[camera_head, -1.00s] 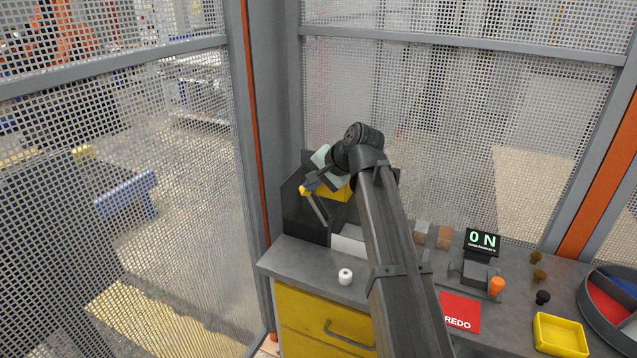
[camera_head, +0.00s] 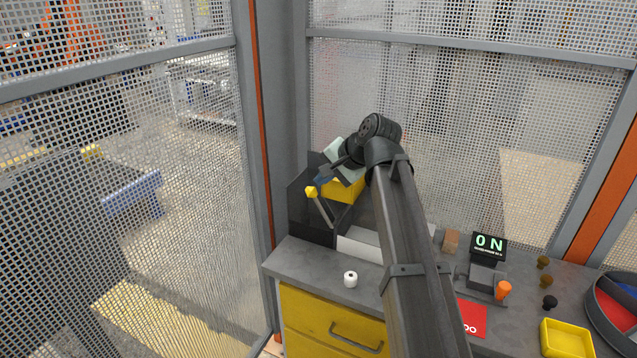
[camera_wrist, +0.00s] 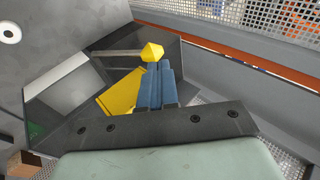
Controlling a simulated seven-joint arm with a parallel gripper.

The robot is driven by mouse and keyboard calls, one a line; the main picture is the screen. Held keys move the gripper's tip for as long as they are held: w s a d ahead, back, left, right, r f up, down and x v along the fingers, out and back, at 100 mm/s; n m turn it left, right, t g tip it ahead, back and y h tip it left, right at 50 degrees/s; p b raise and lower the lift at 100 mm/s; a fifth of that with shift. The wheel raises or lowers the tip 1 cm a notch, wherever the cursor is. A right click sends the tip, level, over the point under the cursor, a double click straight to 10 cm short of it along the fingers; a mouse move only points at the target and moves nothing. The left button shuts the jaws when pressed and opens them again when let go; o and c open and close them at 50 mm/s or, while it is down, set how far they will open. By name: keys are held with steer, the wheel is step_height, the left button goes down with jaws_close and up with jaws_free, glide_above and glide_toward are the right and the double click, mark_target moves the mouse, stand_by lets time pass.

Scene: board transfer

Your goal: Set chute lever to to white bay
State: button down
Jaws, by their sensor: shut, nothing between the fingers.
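The chute lever has a yellow faceted knob (camera_head: 311,192) on a thin grey rod (camera_head: 325,213). It leans to the left at the dark chute box (camera_head: 298,212). In the wrist view the knob (camera_wrist: 152,51) is just beyond my fingertips, and its rod (camera_wrist: 115,53) runs left. My gripper (camera_head: 320,183) is shut and empty, with its blue fingers (camera_wrist: 157,66) close beside the knob. I cannot tell whether they touch it. A yellow panel (camera_wrist: 120,94) and a white panel (camera_wrist: 66,90) show at the box; the white one (camera_head: 359,244) faces the bench front.
Right of my arm are a brown block (camera_head: 450,242), an "ON" display (camera_head: 488,245), an orange knob (camera_head: 504,290), a red pad (camera_head: 472,318) and a yellow tray (camera_head: 566,340). Mesh fencing stands behind.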

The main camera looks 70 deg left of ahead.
steer(key=v, duration=1)
steer(key=shift+s+r, duration=0.15)
steer(key=shift+r, duration=0.35)
steer(key=w+d+f+m+h, duration=0.1)
steer(key=w+d+f+h, duration=0.4)
steer(key=d+f, duration=1.2)
steer(key=w+d+f+m+t, duration=0.1)
steer(key=w+d+f, duration=0.9)
steer(key=d+f, duration=0.65)
steer(key=w+d+f+h, duration=0.3)
steer(key=w+d+f, duration=0.4)
steer(key=d+f, duration=1.05)
steer(key=s+d+f+m+g, duration=0.1)
steer(key=s+d+f+m, duration=0.15)
steer(key=d+f, duration=0.6)
steer(key=s+d+f+m+g, duration=0.1)
steer(key=s+d+f, duration=0.2)
steer(key=d+f, duration=0.5)
steer(key=s+d+f+m, duration=0.1)
steer(key=s+d+f, duration=0.4)
steer(key=s+d, duration=0.1)
steer(key=s+d+f+m+g, duration=0.1)
steer(key=s+d+f, duration=0.4)
steer(key=s, duration=0.4)
steer(key=shift+s+d+m+g, duration=0.25)
steer(key=shift+d+m+g, duration=0.1)
steer(key=shift+d, duration=0.25)
